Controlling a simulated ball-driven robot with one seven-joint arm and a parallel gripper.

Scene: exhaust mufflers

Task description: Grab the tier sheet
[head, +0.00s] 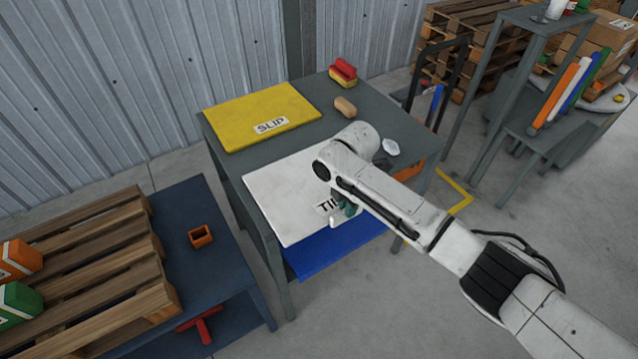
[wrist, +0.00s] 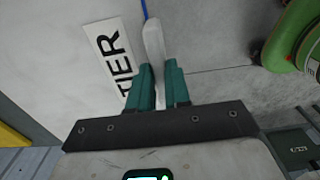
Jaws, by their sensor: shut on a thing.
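The tier sheet (head: 283,190) is a flat white sheet lying on the grey table, its label partly hidden by my arm in the head view. The wrist view shows the label reading TIER (wrist: 106,55) on the pale sheet (wrist: 65,45). My gripper (wrist: 159,75) has teal fingers, shut on a white tab (wrist: 153,40) at the sheet's edge beside the label. In the head view my gripper (head: 343,211) is at the sheet's front right edge, partly hidden by my arm. I cannot tell whether the sheet is lifted.
A yellow SLIP sheet (head: 262,108), a red and yellow block (head: 343,73) and a tan block (head: 345,106) lie on the table. A blue panel (head: 325,250) shows below the tier sheet. A pallet (head: 90,270) stands on the left bench. A green rounded container (wrist: 290,40) is at the wrist view's right.

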